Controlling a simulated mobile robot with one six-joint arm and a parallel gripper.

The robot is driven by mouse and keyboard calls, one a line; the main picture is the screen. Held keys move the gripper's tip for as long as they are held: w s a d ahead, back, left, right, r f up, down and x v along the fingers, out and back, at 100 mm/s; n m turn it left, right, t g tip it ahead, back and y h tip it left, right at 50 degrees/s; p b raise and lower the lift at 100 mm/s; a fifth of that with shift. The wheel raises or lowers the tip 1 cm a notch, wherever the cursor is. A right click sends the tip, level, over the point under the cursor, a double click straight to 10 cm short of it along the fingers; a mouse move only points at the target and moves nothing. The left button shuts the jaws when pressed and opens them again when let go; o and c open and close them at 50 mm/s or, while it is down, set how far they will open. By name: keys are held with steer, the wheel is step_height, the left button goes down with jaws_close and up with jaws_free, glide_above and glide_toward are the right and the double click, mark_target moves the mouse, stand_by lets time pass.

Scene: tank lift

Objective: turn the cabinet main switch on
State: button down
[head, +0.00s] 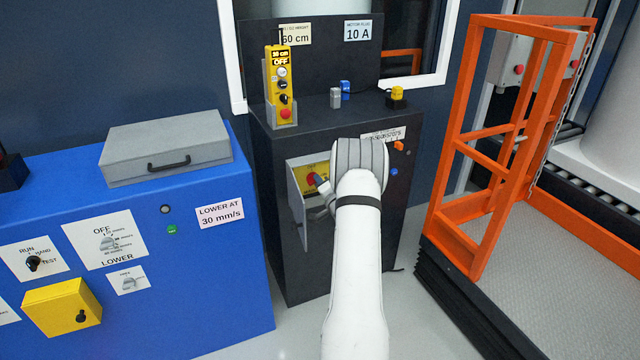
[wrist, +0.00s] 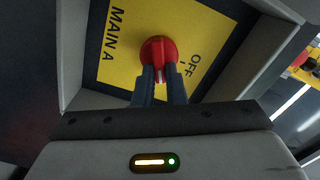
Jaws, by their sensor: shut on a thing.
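The main switch is a red rotary knob (wrist: 158,50) on a yellow plate (wrist: 120,62) marked "MAIN" and "OFF". My gripper (wrist: 161,80) is shut on the red knob, with its dark fingers on either side of the handle. In the head view the knob (head: 311,178) shows small on its yellow plate, inside an opening in the front of the dark cabinet (head: 282,240). My gripper (head: 326,188) reaches into that opening from the right, and my wrist hides part of it. The knob's pointer direction is partly hidden by the fingers.
A yellow pendant (head: 280,85) marked "OFF" stands on the cabinet. The blue console (head: 210,270) with a grey case (head: 165,148) is on the left. An orange railing (head: 470,150) stands on the right.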

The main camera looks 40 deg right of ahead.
steer(key=m, duration=0.5)
steer(key=shift+d+f, duration=0.1)
steer(key=shift+f, duration=0.15)
steer(key=shift+m, duration=0.3)
steer(key=c, duration=1.5)
jaws_free()
steer(key=p+v, duration=0.1)
steer(key=v, duration=0.7)
steer(key=shift+d, duration=0.1)
